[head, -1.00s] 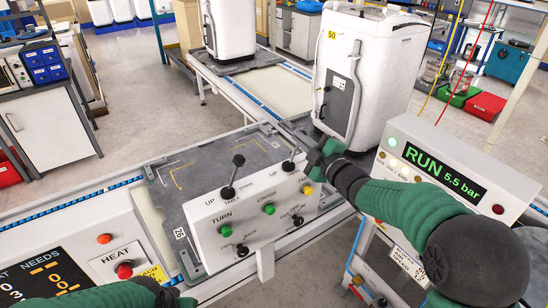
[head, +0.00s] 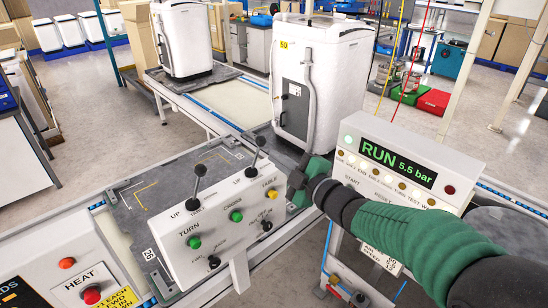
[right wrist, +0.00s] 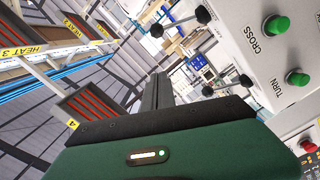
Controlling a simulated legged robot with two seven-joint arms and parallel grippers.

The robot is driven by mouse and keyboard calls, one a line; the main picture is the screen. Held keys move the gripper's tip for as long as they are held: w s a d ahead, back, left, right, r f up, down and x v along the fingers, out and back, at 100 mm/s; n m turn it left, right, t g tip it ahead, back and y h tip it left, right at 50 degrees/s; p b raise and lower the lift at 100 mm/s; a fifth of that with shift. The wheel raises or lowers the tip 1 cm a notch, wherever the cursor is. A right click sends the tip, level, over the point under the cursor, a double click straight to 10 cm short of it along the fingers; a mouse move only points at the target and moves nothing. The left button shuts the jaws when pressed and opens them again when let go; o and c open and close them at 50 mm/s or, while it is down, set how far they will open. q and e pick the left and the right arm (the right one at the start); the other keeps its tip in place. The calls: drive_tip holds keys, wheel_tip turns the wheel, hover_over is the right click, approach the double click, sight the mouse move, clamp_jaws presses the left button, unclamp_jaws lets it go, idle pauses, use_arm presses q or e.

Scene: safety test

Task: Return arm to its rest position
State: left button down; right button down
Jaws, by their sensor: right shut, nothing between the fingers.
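My right arm, with a green sleeve, reaches in from the right in the head view. Its dark green gripper (head: 298,184) is at the right end of the white control box (head: 222,262), close beside its yellow button (head: 272,194). I cannot tell whether they touch. In the right wrist view the gripper's dark fingers (right wrist: 157,90) are together with nothing between them. The box's face with green buttons (right wrist: 277,25) shows at the upper right there. My left gripper is not in view.
A panel reading RUN 5.5 bar (head: 398,166) stands beside my right forearm. A white appliance (head: 318,85) stands behind the gripper on the conveyor line. Two black-knobbed levers (head: 198,183) rise from the control box.

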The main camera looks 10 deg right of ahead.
drive_tip(key=s+d+f+m+g+h, duration=0.35)
drive_tip(key=s+f+m, duration=0.2)
drive_tip(key=f, duration=0.45)
drive_tip(key=s+d+f+m+g+h, duration=0.35)
drive_tip(key=f+m, duration=0.25)
drive_tip(key=f, duration=0.3)
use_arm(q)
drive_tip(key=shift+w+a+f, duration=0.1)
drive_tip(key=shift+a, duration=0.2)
use_arm(e)
drive_tip(key=s+a+f+m+g, duration=0.1)
drive_tip(key=s+f+m+g, duration=0.2)
drive_tip(key=s, duration=0.5)
drive_tip(key=s+f+m+g, duration=0.3)
drive_tip(key=s+f, duration=0.3)
drive_tip(key=s, duration=0.3)
drive_tip(key=shift+s+a+h, duration=0.3)
drive_tip(key=shift+a+h, duration=0.1)
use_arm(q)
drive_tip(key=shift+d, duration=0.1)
use_arm(e)
drive_tip(key=shift+d, duration=0.1)
drive_tip(key=c, duration=2.2)
unclamp_jaws()
